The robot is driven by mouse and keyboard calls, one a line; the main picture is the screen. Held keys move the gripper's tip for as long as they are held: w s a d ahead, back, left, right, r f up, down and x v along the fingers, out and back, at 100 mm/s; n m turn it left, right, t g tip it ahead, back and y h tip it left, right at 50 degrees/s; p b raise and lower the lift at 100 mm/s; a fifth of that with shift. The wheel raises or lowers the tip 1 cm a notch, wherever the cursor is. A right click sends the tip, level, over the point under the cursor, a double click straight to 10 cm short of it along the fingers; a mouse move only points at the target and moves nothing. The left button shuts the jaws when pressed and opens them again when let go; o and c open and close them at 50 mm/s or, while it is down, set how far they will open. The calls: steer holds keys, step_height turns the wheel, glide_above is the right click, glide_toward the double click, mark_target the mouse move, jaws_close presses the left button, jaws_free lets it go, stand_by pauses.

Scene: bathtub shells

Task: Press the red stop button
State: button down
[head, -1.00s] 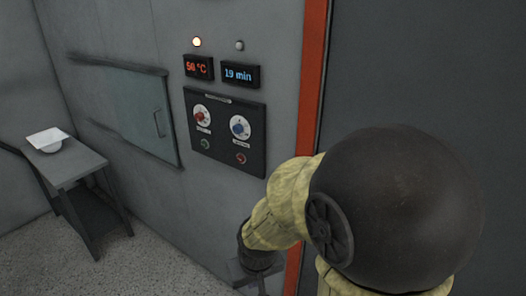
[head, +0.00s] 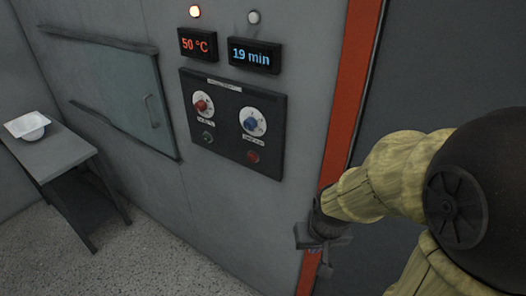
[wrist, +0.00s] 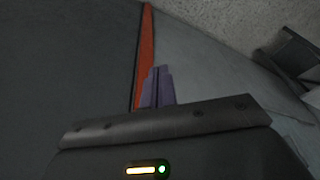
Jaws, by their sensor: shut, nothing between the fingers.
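The red stop button (head: 253,157) is at the lower right of a dark control panel (head: 230,88) on the grey wall, under the blue knob (head: 254,122). A dark green button (head: 207,138) is at the panel's lower left, under the red knob (head: 202,104). My gripper (head: 325,258) is below and to the right of the panel, in front of the orange strip, apart from the button. In the wrist view its fingers (wrist: 158,88) are together and empty, pointing toward the orange strip and grey wall. The button is not visible in the wrist view.
A glass hatch (head: 125,95) is left. An orange strip (head: 345,100) edges a dark surface.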

steer(key=w+a+n+t+y, duration=0.2)
steer(key=w+a+n+t, duration=0.9)
steer(key=w+a, duration=0.9)
steer(key=w+t, duration=0.1)
steer(key=t, duration=0.2)
steer(key=shift+w+a+r, duration=0.2)
steer(key=shift+w+r, duration=0.05)
steer(key=shift+p, duration=0.35)
